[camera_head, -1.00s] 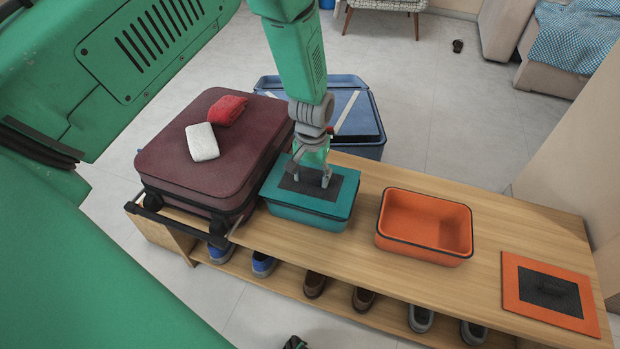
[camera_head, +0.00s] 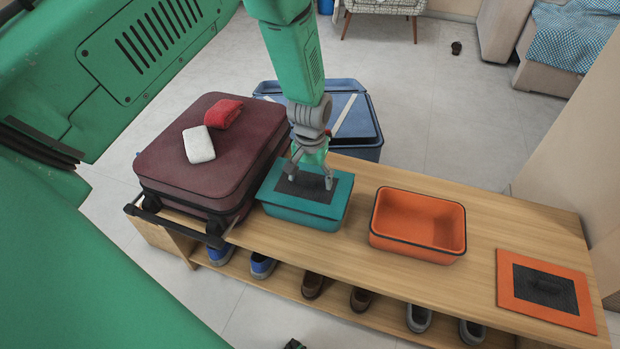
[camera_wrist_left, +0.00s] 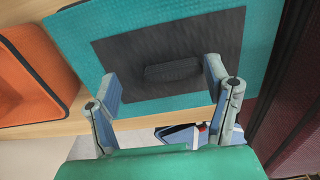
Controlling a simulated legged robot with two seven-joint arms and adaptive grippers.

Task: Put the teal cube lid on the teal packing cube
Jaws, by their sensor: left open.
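The teal packing cube (camera_head: 303,218) stands on the wooden bench beside the suitcase. The teal cube lid (camera_head: 340,190), a flat teal panel with a dark grey centre patch, lies on top of the cube. My left gripper (camera_head: 312,183) is just above the lid with its fingers spread. In the left wrist view the open fingers (camera_wrist_left: 163,88) stand on either side of the dark handle (camera_wrist_left: 172,70) on the lid (camera_wrist_left: 230,25), without gripping it. Whether the lid's far edge sits flush is hidden. My right gripper is not in view.
An open orange cube (camera_head: 418,252) and its flat orange lid (camera_head: 510,293) lie to the right on the bench (camera_head: 480,215). A maroon suitcase (camera_head: 165,160) with a red and a white cloth stands at left. Shoes fill the lower shelf.

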